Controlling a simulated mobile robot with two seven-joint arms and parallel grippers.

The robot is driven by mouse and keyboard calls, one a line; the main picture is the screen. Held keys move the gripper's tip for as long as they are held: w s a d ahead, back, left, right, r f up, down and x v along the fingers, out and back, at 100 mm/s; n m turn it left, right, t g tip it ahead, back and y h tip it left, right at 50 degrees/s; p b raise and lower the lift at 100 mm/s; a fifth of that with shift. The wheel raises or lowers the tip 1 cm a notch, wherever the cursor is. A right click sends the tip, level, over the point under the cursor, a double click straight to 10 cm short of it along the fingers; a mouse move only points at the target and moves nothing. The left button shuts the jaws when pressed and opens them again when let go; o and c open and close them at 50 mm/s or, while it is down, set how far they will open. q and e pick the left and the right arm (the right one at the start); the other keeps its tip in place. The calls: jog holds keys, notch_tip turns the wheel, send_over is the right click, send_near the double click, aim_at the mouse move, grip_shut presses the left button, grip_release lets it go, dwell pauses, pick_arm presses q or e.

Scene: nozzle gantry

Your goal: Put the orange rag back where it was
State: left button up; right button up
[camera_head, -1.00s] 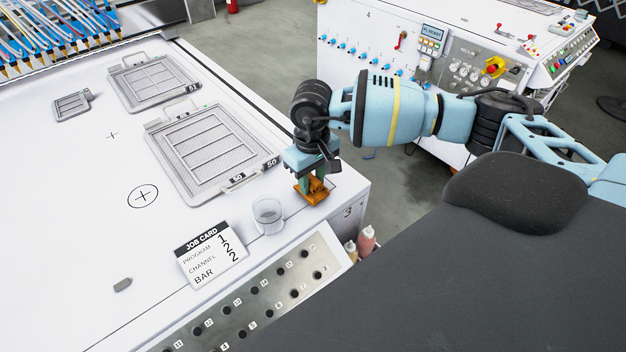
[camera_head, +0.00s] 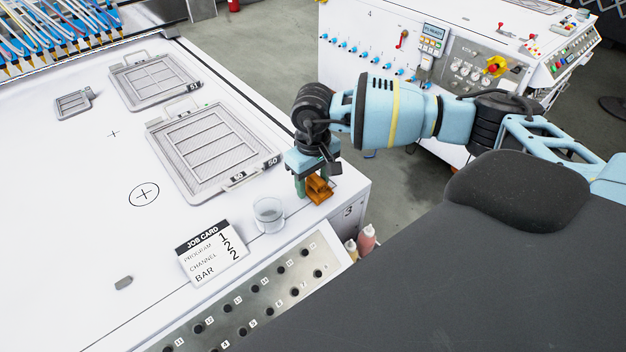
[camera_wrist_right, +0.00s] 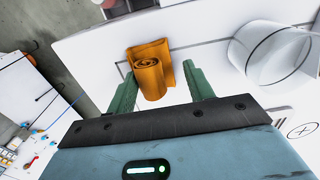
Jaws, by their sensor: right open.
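The orange rag (camera_head: 319,189) is rolled up and rests on the white table near its right corner, just right of the clear cup. In the right wrist view the rag (camera_wrist_right: 150,70) shows as a roll with a spiral end and a flat flap. My right gripper (camera_head: 312,186) is open above and around the rag, its green fingers pointing down. In the right wrist view the fingers of the right gripper (camera_wrist_right: 160,82) stand apart, with the rag between them, nearer the left finger. My left gripper is not in view.
A clear cup (camera_head: 268,215) stands close to the left of the rag. A job card (camera_head: 212,252) stands near the front edge. Mesh screens (camera_head: 214,150) lie farther back. The table's right edge (camera_head: 352,186) is close to the rag.

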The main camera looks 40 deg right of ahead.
aim_at(313, 181)
notch_tip(313, 181, up, 12)
jog(key=shift+b, duration=0.4)
